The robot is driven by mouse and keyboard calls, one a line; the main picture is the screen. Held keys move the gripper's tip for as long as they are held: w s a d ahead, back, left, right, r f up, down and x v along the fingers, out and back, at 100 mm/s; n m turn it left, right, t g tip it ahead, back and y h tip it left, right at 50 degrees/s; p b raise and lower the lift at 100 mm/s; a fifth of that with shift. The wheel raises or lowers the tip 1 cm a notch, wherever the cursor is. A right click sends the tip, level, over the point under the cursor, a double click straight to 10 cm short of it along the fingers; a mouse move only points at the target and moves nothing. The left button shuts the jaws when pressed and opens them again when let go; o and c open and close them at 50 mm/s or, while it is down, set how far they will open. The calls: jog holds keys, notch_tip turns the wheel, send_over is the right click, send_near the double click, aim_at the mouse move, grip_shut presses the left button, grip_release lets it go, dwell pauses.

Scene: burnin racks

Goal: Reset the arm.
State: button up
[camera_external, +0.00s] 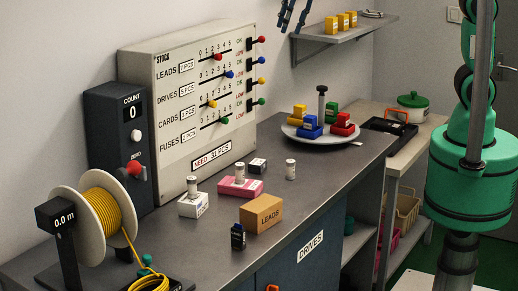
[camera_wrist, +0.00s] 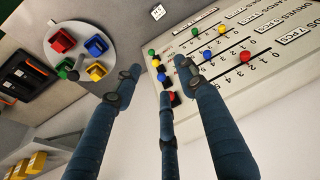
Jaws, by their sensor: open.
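My gripper (camera_external: 292,27) shows only in part at the top edge of the external view, in front of the wall and left of the shelf. Its dark blue fingers hang down, spread and empty. In the wrist view my gripper (camera_wrist: 160,82) has three long fingers spread apart with nothing between them. They point over the bench, toward the gap between the round plate and the stock panel. My green arm stands at the right of the external view, and its upper part is cut off by the frame.
The stock panel (camera_external: 180,130) with coloured knobs stands against the wall. The round plate (camera_external: 292,133) holds coloured blocks. A cardboard box (camera_external: 261,214) and small boxes stand on the bench (camera_external: 330,185). A cable reel (camera_external: 95,222) is at left. The shelf (camera_external: 345,37) carries yellow boxes.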

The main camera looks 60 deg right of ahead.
jog(key=s+d+m+t+b, duration=0.1)
jog(key=s+d+b, duration=0.1)
jog(key=s+d, duration=1.2)
jog(key=s+d+f+b, duration=0.1)
jog(key=s+d+f, duration=0.2)
jog(key=s+d, duration=0.2)
jog(key=s+d+f+m+t+h+b, duration=0.1)
jog(key=s+d+f, duration=0.2)
jog(key=s+d, duration=0.2)
jog(key=s, duration=0.2)
jog(key=shift+s+f+m, duration=0.3)
jog(key=shift+s+f, duration=0.05)
jog(key=shift+f, duration=0.05)
